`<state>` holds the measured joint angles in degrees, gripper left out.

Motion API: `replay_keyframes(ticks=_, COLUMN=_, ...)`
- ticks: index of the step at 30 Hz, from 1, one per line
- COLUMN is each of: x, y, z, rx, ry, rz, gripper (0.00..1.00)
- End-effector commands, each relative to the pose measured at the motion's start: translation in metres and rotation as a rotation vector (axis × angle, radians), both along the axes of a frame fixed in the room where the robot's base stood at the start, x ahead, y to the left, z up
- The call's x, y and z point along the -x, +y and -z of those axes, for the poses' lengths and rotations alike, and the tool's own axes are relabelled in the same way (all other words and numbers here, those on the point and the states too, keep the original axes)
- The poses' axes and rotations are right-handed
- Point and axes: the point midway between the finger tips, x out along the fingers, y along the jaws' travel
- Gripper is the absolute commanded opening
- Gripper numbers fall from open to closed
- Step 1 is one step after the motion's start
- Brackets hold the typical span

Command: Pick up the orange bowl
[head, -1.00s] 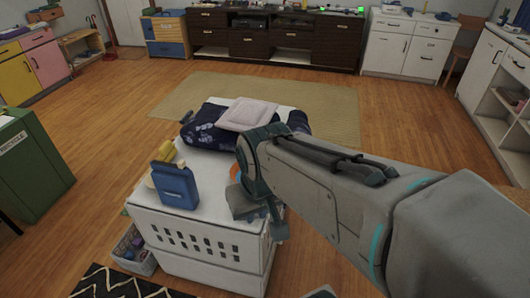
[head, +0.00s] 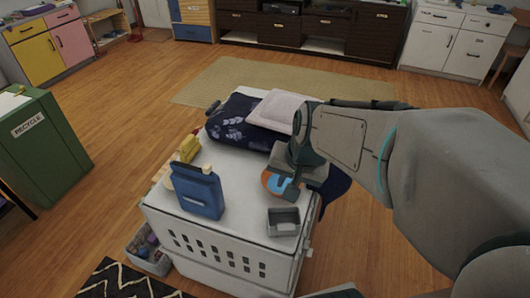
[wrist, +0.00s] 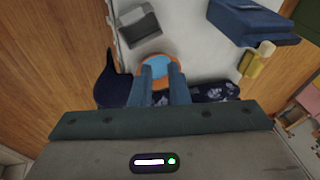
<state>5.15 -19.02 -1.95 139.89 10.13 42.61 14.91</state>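The orange bowl (head: 267,181) with a blue inside sits on the white table-like crate top, near its right side, by the dark patterned cloth. My gripper (head: 291,190) is over it and hides part of it in the head view. In the wrist view the bowl (wrist: 158,62) lies beyond the two fingers of my gripper (wrist: 160,73), which are spread with a gap between them and hold nothing. The fingertips overlap the bowl's near part in the picture; I cannot tell whether they touch it.
A grey open container (head: 284,221) stands in front of the bowl. A blue carton (head: 197,192) and a yellow item (head: 188,148) are to the left. A folded dark cloth (head: 240,117) with a pale cushion (head: 280,108) lies behind. Wooden floor is clear on the right.

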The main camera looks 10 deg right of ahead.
Motion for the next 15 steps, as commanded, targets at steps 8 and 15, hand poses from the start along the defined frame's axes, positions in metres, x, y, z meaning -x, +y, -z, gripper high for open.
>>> replay_keyframes(ticks=8, x=-0.062, y=-0.044, z=0.106, rx=-0.225, ry=-0.032, rz=0.551, gripper=0.15)
replay_keyframes(ticks=15, x=-0.085, y=-0.072, z=0.138, rx=-0.313, ry=-0.052, rz=0.795, gripper=0.15)
